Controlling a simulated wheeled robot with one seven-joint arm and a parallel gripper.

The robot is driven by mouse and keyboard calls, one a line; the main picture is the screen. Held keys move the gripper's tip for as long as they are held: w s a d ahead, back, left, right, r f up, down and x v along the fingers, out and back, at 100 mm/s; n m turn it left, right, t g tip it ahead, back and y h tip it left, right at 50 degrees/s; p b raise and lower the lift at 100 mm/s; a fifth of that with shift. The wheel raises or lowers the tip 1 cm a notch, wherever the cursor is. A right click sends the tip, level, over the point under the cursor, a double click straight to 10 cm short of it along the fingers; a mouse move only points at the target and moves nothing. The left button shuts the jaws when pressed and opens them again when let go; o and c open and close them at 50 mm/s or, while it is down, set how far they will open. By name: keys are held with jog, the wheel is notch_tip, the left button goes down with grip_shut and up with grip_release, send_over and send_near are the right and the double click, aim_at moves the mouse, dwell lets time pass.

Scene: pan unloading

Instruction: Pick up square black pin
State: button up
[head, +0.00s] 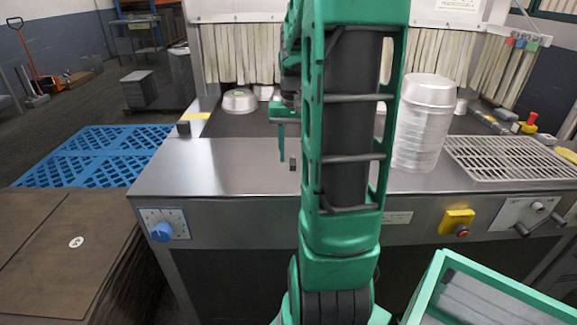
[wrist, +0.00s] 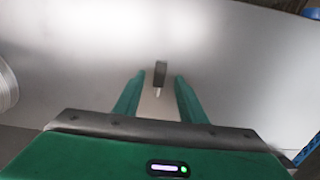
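A small dark upright pin (head: 292,163) stands on the bare metal top of the machine, just left of my arm in the head view. In the wrist view the black pin (wrist: 160,72) shows beyond and between the fingertips, with a pale streak at its lower end. My gripper (head: 282,150) hangs over the metal top beside the pin, partly hidden by my arm. In the wrist view my gripper (wrist: 159,82) is open, with a clear gap on both sides of the pin and no contact visible.
A tall stack of silver pans (head: 423,125) stands right of my arm, near a wire rack (head: 510,158). A pan (head: 239,101) lies near the curtain. Blue pallets (head: 95,155) are on the floor.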

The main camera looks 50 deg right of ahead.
jog(key=shift+f, duration=0.8)
jog(key=shift+c, duration=0.7)
grip_shut()
jog(key=shift+r, duration=0.1)
